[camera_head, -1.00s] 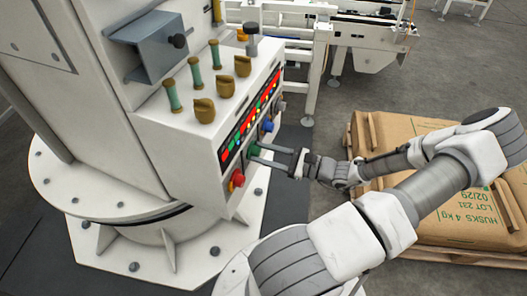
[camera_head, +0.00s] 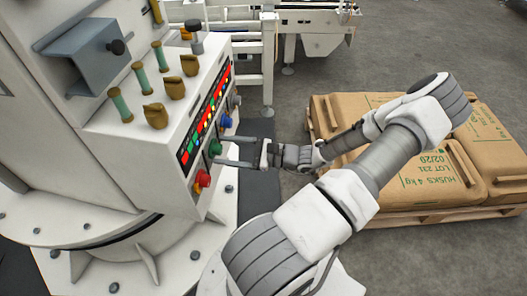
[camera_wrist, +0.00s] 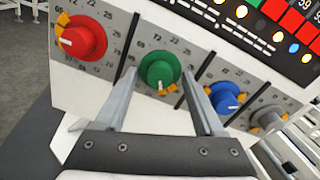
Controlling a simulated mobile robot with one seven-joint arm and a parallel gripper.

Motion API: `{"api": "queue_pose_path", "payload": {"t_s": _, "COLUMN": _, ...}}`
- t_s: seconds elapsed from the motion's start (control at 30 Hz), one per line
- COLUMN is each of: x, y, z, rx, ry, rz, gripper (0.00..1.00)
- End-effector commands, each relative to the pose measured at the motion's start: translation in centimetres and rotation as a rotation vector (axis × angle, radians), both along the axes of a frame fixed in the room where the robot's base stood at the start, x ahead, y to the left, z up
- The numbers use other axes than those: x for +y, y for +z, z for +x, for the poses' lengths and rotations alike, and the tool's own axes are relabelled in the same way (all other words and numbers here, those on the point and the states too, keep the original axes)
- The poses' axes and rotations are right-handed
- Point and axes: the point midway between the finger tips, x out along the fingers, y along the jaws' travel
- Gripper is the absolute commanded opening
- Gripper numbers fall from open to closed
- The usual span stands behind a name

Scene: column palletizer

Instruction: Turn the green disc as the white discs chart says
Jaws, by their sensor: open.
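The green disc (camera_wrist: 153,66) is a round knob on the sloping white panel, with a white pointer mark facing down. Small numbers and an orange mark at its lower right surround it. In the head view the green disc (camera_head: 214,148) sits between the red and blue knobs. My gripper (camera_wrist: 160,82) is open, one finger on either side of the green disc in the wrist view, with no clear contact. In the head view my gripper (camera_head: 217,151) reaches it from the right. I cannot make out a chart of white discs.
A red knob (camera_wrist: 82,40), a blue knob (camera_wrist: 226,95) and a grey knob (camera_wrist: 267,118) share the panel, with dark dividers between. Lit coloured indicators (camera_head: 208,112) run above. Levers stand on top. Sacks on a pallet (camera_head: 415,150) lie to the right.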

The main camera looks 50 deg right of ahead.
Motion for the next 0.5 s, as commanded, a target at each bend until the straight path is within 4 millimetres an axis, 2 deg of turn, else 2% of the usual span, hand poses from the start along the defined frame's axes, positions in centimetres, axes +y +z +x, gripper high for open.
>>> {"api": "queue_pose_path", "payload": {"t_s": 0.17, "x": -1.3, "y": 0.2, "z": -2.2, "rx": 0.004, "ry": -0.004, "rz": -0.003, "gripper": 0.71}}
{"api": "queue_pose_path", "payload": {"t_s": 0.5, "x": -5.3, "y": 0.3, "z": -9.5, "rx": 0.003, "ry": -0.003, "rz": -0.003, "gripper": 0.71}}
